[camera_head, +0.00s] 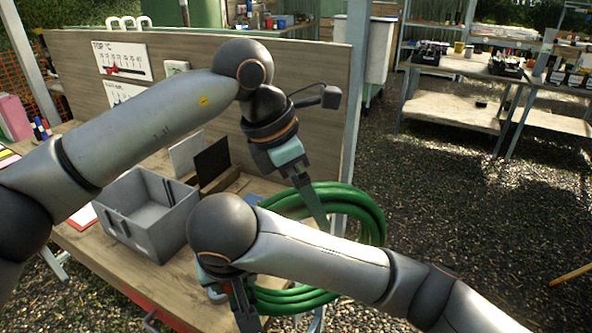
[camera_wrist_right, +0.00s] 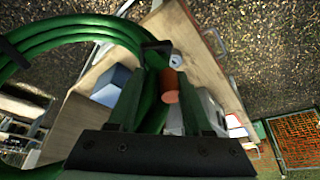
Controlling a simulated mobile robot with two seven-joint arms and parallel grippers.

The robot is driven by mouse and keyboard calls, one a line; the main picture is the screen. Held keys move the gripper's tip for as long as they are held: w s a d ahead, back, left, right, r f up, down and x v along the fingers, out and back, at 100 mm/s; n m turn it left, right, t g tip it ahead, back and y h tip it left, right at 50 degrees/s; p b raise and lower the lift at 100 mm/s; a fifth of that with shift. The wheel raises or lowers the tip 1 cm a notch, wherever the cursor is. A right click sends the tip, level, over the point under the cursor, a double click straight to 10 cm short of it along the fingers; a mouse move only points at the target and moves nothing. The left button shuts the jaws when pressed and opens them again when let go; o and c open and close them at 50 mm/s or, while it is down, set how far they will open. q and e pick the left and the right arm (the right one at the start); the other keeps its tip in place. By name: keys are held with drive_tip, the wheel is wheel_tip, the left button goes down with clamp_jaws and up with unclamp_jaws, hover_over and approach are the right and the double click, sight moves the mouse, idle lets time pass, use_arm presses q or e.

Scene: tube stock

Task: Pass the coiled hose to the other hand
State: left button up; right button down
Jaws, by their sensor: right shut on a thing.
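The coiled green hose (camera_head: 362,215) hangs in several loops at the front right of the bench. In the right wrist view its loops (camera_wrist_right: 75,35) curve across the upper left. My right gripper (camera_head: 243,308) is shut on the hose at the coil's lower left, and my right forearm hides the middle of the coil. My left gripper (camera_head: 318,215) points down at the upper part of the coil, with a finger in front of the loops. Its other finger is not clearly seen, so I cannot tell its opening or whether it touches the hose.
A grey open crate (camera_head: 122,232) stands on the wooden bench (camera_head: 95,255), left of my right wrist. A wooden back panel (camera_head: 312,88) and a metal post (camera_head: 355,90) rise behind my left gripper. Gravel floor (camera_head: 450,230) lies clear to the right.

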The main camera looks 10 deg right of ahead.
use_arm(q)
drive_tip(key=shift+x, duration=1.4)
drive_tip(key=shift+s+d, duration=0.1)
drive_tip(key=shift+s, duration=0.05)
clamp_jaws()
use_arm(e)
drive_tip(key=shift+w, duration=0.1)
use_arm(q)
drive_tip(key=shift+r, duration=0.15)
use_arm(e)
drive_tip(key=shift+c, duration=1.2)
unclamp_jaws()
drive_tip(key=shift+r, duration=0.15)
